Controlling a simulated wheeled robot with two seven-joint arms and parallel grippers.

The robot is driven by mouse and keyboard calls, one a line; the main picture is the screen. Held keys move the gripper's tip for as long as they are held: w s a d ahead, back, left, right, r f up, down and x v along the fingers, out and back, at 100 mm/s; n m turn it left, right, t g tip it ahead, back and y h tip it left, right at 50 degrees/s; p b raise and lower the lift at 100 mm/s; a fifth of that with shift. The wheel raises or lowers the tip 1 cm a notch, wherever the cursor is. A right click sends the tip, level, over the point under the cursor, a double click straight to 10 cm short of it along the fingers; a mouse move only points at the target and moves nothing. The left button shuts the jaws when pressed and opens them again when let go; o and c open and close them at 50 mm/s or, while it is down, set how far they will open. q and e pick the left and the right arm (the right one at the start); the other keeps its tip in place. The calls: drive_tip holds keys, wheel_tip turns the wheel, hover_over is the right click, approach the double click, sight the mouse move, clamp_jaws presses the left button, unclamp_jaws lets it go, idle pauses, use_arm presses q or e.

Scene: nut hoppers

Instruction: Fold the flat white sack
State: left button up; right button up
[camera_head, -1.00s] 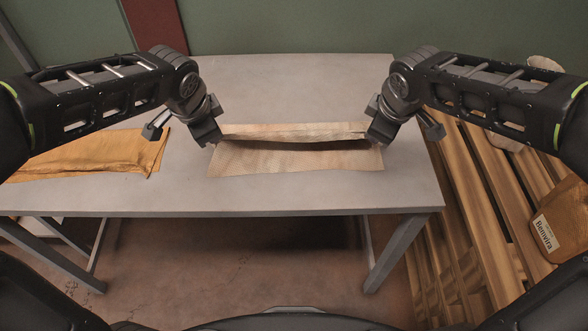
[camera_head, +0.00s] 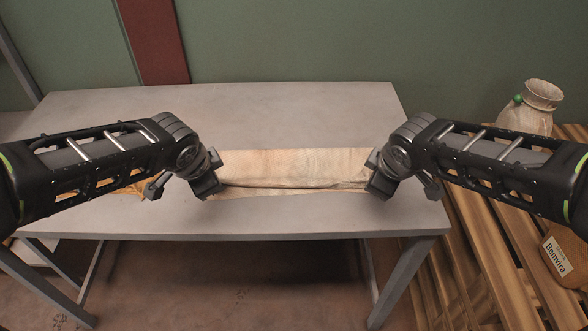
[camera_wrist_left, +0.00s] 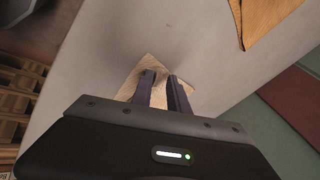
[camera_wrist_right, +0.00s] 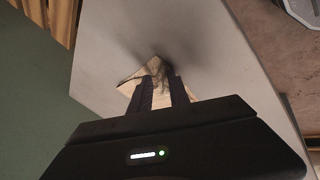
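The white sack (camera_head: 290,165) is a cream-coloured cloth lying on the grey table, with its far part turned over towards the front edge. A dark shadow line runs under the turned-over layer, and a narrow strip of the lower layer shows in front of it. My left gripper (camera_head: 208,188) is shut on the sack's left end; the cloth (camera_wrist_left: 128,88) shows around its fingers in the left wrist view. My right gripper (camera_head: 374,185) is shut on the right end; the cloth (camera_wrist_right: 158,68) shows between its fingers in the right wrist view.
An orange-brown sack lies on the table at left, mostly hidden by my left arm; it shows in the left wrist view (camera_wrist_left: 265,18). The table (camera_head: 290,110) is clear behind the white sack. Wooden slats (camera_head: 500,230) at right hold a labelled bag (camera_head: 568,255) and a tan sack (camera_head: 532,105).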

use_arm(q)
drive_tip(key=o, duration=0.4)
drive_tip(key=shift+s, duration=0.1)
drive_tip(key=shift+c, duration=0.2)
use_arm(e)
drive_tip(key=o, duration=0.3)
use_arm(q)
drive_tip(key=shift+s+r, duration=0.15)
drive_tip(key=shift+r, duration=0.3)
use_arm(e)
drive_tip(key=shift+s+r, duration=0.25)
drive_tip(key=shift+r, duration=0.25)
use_arm(q)
drive_tip(key=v, duration=0.9)
drive_tip(key=shift+s, duration=0.6)
use_arm(e)
drive_tip(key=v, duration=0.5)
drive_tip(key=s+v, duration=0.1)
drive_tip(key=v, duration=0.3)
drive_tip(key=shift+s, duration=0.1)
use_arm(q)
drive_tip(key=shift+r, duration=0.1)
drive_tip(key=shift+c, duration=0.2)
